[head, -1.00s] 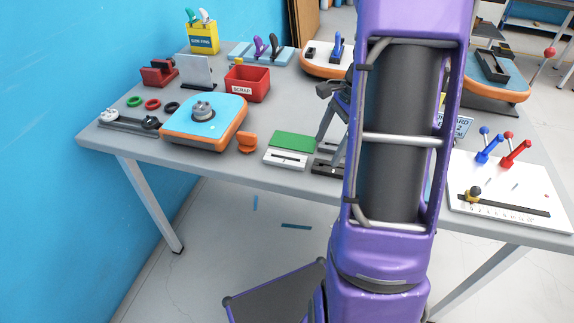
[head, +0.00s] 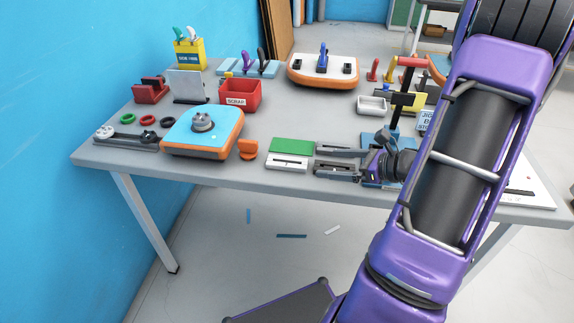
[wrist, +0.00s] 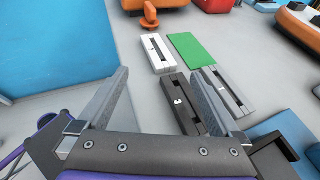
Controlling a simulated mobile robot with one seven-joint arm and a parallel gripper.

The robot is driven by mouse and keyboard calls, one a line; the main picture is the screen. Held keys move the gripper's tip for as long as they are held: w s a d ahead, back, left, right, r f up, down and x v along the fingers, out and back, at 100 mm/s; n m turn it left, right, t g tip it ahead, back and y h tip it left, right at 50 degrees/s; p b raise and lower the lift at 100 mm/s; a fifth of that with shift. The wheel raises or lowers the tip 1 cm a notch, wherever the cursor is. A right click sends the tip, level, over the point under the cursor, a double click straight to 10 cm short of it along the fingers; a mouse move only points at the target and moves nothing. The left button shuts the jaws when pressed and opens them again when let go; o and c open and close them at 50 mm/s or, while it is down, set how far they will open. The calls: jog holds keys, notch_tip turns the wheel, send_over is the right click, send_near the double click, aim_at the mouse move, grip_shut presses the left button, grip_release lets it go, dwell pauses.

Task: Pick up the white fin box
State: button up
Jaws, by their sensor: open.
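The white fin box (head: 287,162) is a low slotted block lying near the front edge of the table, just in front of a green plate. In the wrist view the white fin box (wrist: 157,54) lies beyond my fingertips, between their lines and apart from them. My gripper (wrist: 160,75) is open and empty. In the head view it comes in low from the right, near the dark fin boxes, and partly hides them. A black fin box (wrist: 180,102) and a grey fin box (wrist: 228,91) lie closer to my fingers.
The green plate (head: 292,146) sits behind the white box. An orange piece (head: 248,148) and a blue-orange board (head: 203,131) are to its left. A red scrap bin (head: 240,93) stands farther back. The table middle is clear.

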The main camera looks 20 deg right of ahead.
aim_at(288, 161)
jog(key=b+x, duration=0.1)
jog(key=x, duration=1.1)
jog(key=shift+w+a+f, duration=0.1)
jog(key=shift+f, duration=0.1)
grip_shut()
